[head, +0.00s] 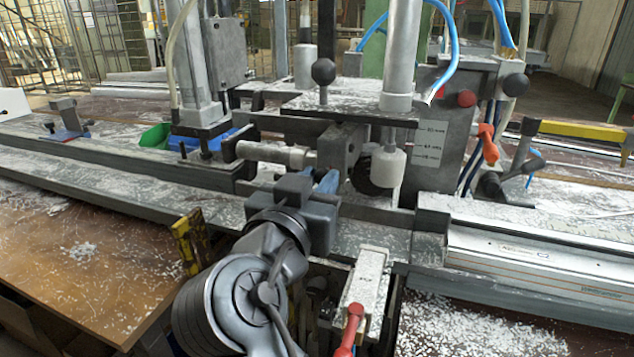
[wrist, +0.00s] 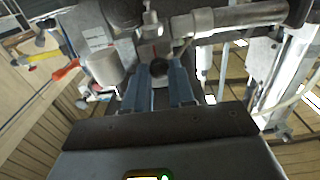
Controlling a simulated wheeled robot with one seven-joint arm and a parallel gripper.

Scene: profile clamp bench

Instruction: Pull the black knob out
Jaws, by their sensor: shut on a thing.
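The black knob (wrist: 158,68) shows in the wrist view as a small dark round shape between the tips of my gripper's two blue fingers. My gripper (wrist: 160,75) is shut on it, in front of the machine's grey block. In the head view my gripper (head: 326,181) reaches in from below, its blue fingers just under the grey metal block (head: 342,146). The gripped knob is hidden there behind my gripper. Other black knobs show in the head view: a ball on an upright lever (head: 323,72) and a round one at the upper right (head: 515,85).
A white cylinder (head: 388,167) hangs close to the right of my gripper, and a horizontal metal cylinder (head: 275,153) lies to its left. A red-handled clamp (head: 367,285) stands below right. The wooden table (head: 85,250) at left is mostly clear apart from shavings.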

